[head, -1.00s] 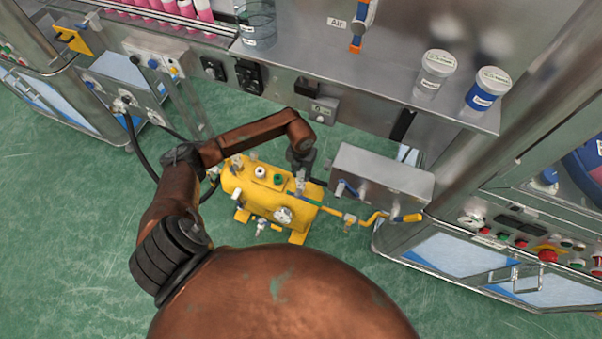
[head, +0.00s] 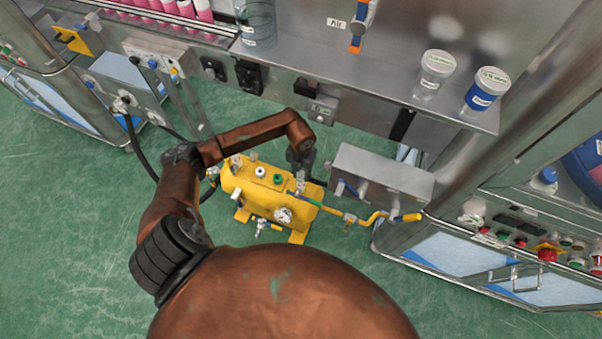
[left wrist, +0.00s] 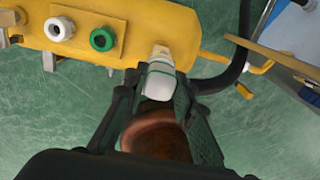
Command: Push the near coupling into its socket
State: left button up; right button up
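The yellow unit (head: 255,188) stands on the green floor, with white and green fittings on top. My left gripper (head: 300,172) is pointed down at its right end. In the left wrist view, the left gripper (left wrist: 159,82) has its dark fingers close on both sides of a pale grey-white coupling (left wrist: 158,78) and appears shut on it. The coupling lies against a tan fitting (left wrist: 160,52) on the yellow body; how deep it sits cannot be told. In the head view the gripper hides the coupling. My right gripper is not in view.
A black hose (left wrist: 240,55) runs beside the right finger. A grey metal box (head: 380,175) and a yellow pipe (head: 375,217) stand right of the unit. The steel bench (head: 330,80) rises behind. Green floor (head: 75,220) is free on the left.

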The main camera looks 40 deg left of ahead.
pick_arm(q)
jog(key=o, duration=0.5)
notch_tip(320, 180, up, 12)
dwell(0.5)
dwell(0.5)
